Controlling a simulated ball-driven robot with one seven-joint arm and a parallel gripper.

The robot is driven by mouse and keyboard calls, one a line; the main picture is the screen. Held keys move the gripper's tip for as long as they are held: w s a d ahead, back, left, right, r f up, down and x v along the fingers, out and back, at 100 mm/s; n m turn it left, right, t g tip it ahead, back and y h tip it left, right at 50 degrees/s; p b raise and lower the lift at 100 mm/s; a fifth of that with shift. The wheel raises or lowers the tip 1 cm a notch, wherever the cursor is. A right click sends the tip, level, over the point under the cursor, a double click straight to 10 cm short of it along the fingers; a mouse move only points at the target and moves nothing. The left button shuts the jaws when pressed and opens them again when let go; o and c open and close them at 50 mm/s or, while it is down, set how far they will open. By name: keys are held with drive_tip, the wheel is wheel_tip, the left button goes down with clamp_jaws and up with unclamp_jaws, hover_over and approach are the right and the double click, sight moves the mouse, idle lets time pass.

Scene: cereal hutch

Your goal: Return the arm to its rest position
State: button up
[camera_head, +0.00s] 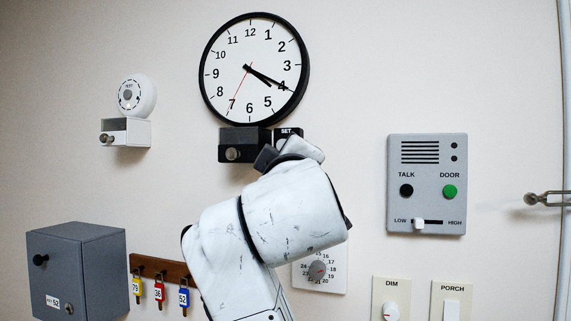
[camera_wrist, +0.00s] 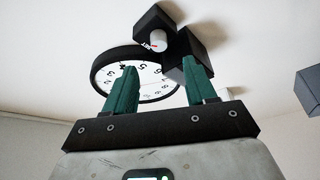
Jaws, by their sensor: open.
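My white arm (camera_head: 290,215) is raised in front of the wall, its end just below the wall clock (camera_head: 250,68). In the head view the end of the arm partly covers the black SET box, and the fingers cannot be made out. In the wrist view my gripper (camera_wrist: 161,66) has two green fingers spread apart with nothing between them. Beyond the fingers are the clock (camera_wrist: 97,68) and the black box with its pale knob (camera_wrist: 159,41). I cannot tell whether the fingers touch anything.
A dark box with a knob (camera_head: 231,145) hangs under the clock. A timer dial (camera_head: 318,270) is close beside my arm. A key rack (camera_head: 145,263) and grey cabinet (camera_head: 75,270) are at lower left. An intercom panel (camera_head: 427,185) is at right, with bare wall between.

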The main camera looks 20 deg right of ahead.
drive_tip(key=shift+s+a+f, duration=0.1)
drive_tip(key=shift+s+a, duration=0.05)
drive_tip(key=shift+s, duration=0.45)
